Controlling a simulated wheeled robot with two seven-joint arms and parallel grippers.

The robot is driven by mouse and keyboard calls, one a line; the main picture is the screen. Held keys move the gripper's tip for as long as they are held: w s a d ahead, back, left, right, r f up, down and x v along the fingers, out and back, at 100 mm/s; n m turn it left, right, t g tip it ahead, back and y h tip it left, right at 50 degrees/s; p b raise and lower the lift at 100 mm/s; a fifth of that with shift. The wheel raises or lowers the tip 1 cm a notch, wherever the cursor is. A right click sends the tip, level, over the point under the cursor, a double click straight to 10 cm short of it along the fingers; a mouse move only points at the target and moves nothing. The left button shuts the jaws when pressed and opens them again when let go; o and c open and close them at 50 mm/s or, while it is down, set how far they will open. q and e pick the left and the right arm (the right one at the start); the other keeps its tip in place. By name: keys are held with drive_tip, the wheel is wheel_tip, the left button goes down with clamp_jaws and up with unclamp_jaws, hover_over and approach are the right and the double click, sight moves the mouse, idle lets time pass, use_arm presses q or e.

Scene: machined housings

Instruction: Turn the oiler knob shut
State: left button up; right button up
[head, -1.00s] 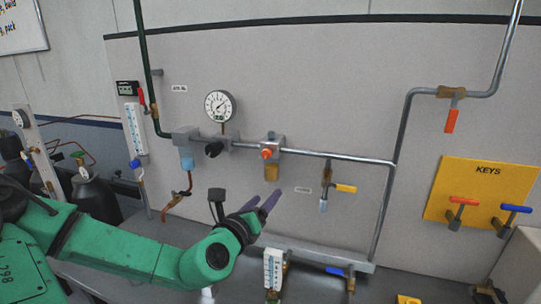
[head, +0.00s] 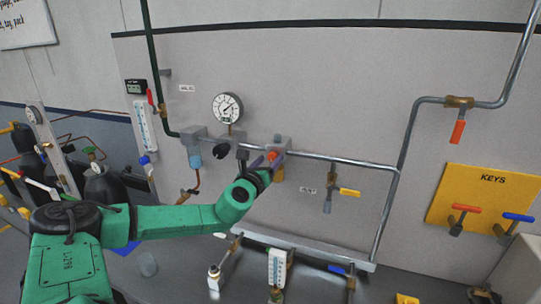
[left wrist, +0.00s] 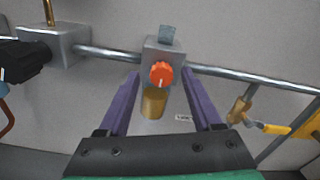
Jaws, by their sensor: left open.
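The oiler is a grey block on the pipe with an orange-red knob (left wrist: 161,74) on its front and an amber bowl (left wrist: 153,103) below. In the head view the knob (head: 273,155) shows just beyond my left gripper (head: 264,164), which partly hides the oiler. In the left wrist view my left gripper (left wrist: 160,78) is open, with one purple finger on each side of the knob. The knob lies between the finger lines and nothing is held. I cannot tell how far the fingertips are from it. A pale mark shows on the knob's lower face. My right gripper is not in view.
A black regulator knob (head: 221,152) and a pressure gauge (head: 228,108) are left of the oiler. A yellow-handled valve (head: 348,192) hangs to the right. A flow tube (head: 277,268) stands on the bench below. The yellow key board (head: 484,198) is far right.

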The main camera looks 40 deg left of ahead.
use_arm(q)
drive_tip(key=shift+w+a+f, duration=0.1)
drive_tip(key=shift+w+a, duration=0.05)
drive_tip(key=shift+w, duration=0.45)
clamp_jaws()
